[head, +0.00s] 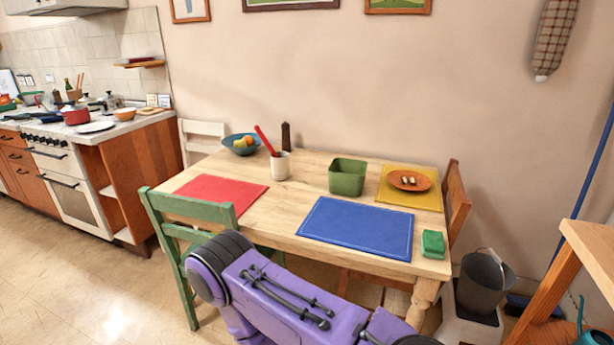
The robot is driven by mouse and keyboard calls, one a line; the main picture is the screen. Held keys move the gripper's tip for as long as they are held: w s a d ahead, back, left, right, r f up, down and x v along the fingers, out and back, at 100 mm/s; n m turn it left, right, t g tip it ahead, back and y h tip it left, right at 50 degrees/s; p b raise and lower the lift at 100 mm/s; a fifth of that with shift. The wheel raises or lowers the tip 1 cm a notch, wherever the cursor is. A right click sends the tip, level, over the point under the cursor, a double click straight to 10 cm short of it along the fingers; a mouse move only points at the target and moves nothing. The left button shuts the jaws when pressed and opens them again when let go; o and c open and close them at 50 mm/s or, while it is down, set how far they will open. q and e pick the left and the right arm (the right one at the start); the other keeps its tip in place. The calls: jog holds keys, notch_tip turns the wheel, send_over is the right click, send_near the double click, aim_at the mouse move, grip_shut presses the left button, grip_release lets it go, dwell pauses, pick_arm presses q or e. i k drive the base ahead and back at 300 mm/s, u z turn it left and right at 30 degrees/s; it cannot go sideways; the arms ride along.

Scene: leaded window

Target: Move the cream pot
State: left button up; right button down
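The cream pot (281,166) stands upright on the wooden table (284,205), behind the middle of the front edge and right of the red mat. A red long-handled utensil (265,140) stands in it and leans left. My purple arm crosses the bottom of the head view in front of the table, apart from the pot. Neither gripper shows in this view.
A red mat (222,191), a blue mat (356,227) and a yellow mat (410,197) lie on the table. A green bin (347,177), fruit bowl (241,144), brown mill (286,136), orange plate (409,181) and green sponge (433,243) stand around. Chairs surround the table.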

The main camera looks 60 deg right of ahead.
aim_at(280, 166)
jog(key=z, duration=1.4)
